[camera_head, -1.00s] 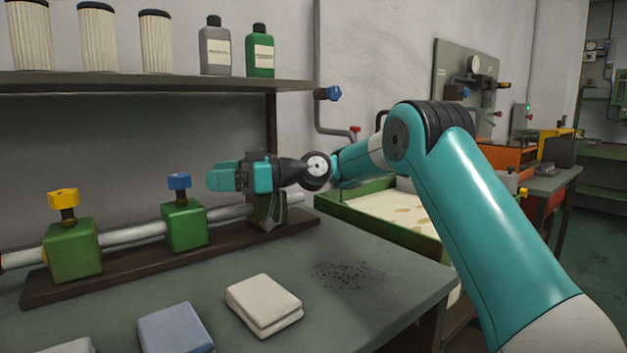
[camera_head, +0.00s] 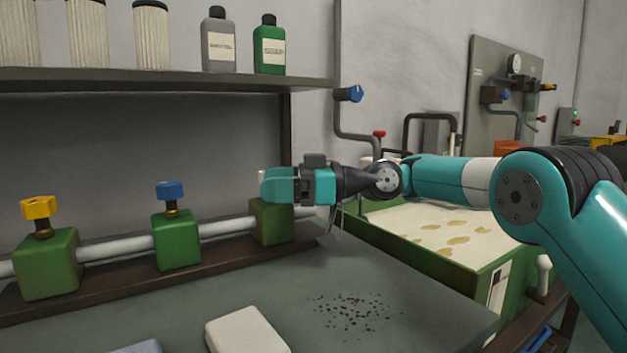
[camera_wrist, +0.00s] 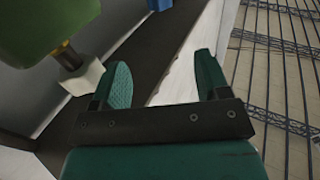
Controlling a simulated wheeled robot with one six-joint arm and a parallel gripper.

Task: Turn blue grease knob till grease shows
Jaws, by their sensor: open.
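The blue knob (camera_head: 170,190) stands upright on a brass stem on the middle green block (camera_head: 176,240) in the head view. My gripper (camera_head: 266,187) is to its right, apart from it, in front of the third green block (camera_head: 272,222), whose top it hides. In the wrist view my gripper (camera_wrist: 162,62) has its two fingers spread with nothing between them. A pale knob (camera_wrist: 83,77) on a brass stem lies left of the fingers in that view, beside a green block. A blue piece (camera_wrist: 158,4) shows at its top edge.
A yellow knob (camera_head: 40,207) tops the left green block. A pipe joins the blocks. Another blue knob (camera_head: 352,93) sits on the wall pipe, near the shelf (camera_head: 170,80) with filters and bottles. A green tray (camera_head: 435,255) of pale liquid is at right. A folded cloth (camera_head: 245,330) lies in front.

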